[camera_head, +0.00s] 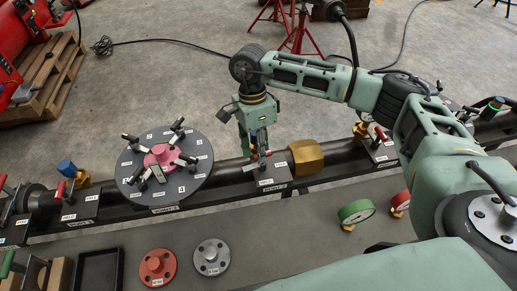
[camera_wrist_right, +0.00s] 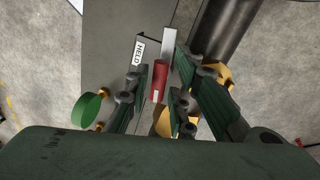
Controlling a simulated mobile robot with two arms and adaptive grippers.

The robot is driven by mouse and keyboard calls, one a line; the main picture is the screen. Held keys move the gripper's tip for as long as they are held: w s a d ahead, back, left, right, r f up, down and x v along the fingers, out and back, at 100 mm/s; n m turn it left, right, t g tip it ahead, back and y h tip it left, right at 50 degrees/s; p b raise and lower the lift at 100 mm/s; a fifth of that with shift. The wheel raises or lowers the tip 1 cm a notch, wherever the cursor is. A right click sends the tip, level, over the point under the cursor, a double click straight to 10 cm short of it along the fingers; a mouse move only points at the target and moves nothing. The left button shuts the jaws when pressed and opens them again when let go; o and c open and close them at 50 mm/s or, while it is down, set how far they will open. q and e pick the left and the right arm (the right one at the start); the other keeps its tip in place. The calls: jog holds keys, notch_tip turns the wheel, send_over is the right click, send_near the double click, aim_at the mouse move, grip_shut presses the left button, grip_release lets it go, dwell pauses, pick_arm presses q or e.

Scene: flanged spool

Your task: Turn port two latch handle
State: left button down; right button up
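The latch handle at the middle port is a red grip (camera_wrist_right: 159,80), seen in the right wrist view below a metal bar and a white label. In the head view its bracket (camera_head: 273,184) sits on the dark pipe rail, just left of a brass hex fitting (camera_head: 306,157). My right gripper (camera_head: 256,153) points down over this latch. In the right wrist view its fingers (camera_wrist_right: 157,98) are apart, with the red grip between them; I cannot tell whether they touch it. The fingers partly hide the handle in the head view. My left gripper is not in view.
A grey flanged disc (camera_head: 140,192) with a pink hub and several clamps stands left of the gripper. Another latch bracket (camera_head: 383,153) is to the right. Green (camera_head: 356,211) and red gauges lie on the bench, with red (camera_head: 158,267) and grey (camera_head: 211,257) flanges in front.

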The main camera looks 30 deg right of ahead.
jog(key=shift+o, duration=0.6)
jog(key=shift+r, duration=0.1)
notch_tip(320, 180, up, 12)
jog(key=w, duration=0.2)
jog(key=shift+w+f, duration=0.15)
jog(key=shift+f, duration=0.05)
